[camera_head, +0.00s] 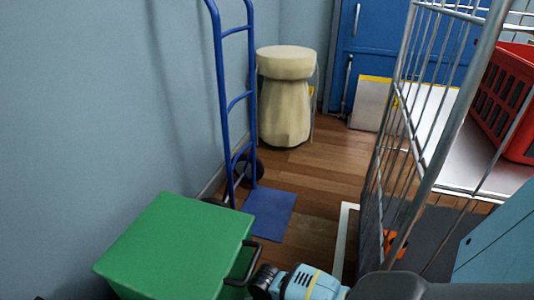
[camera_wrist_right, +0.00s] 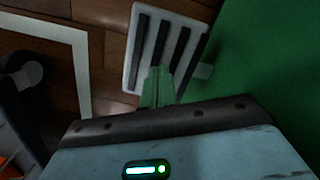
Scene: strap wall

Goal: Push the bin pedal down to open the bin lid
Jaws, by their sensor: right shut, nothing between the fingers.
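The green bin (camera_head: 180,245) stands at the lower left of the head view. Its flat lid looks closed, and a dark handle (camera_head: 246,264) is on its right side. In the right wrist view the pedal (camera_wrist_right: 165,50) is a white plate with several black ribs, beside the green bin wall (camera_wrist_right: 270,60). My right gripper (camera_wrist_right: 158,86) is shut and empty, its fingertips overlapping the pedal's near edge in the picture. I cannot tell whether they touch it. The pedal is hidden in the head view, where my right arm (camera_head: 308,284) reaches down beside the bin. My left gripper is not in view.
A blue hand truck (camera_head: 221,85) leans by the left wall, its blue plate (camera_head: 269,213) on the floor. A wire cage trolley (camera_head: 437,150) with a red crate (camera_head: 510,110) closes off the right. A beige covered drum (camera_head: 286,100) stands behind. Wooden floor between is clear.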

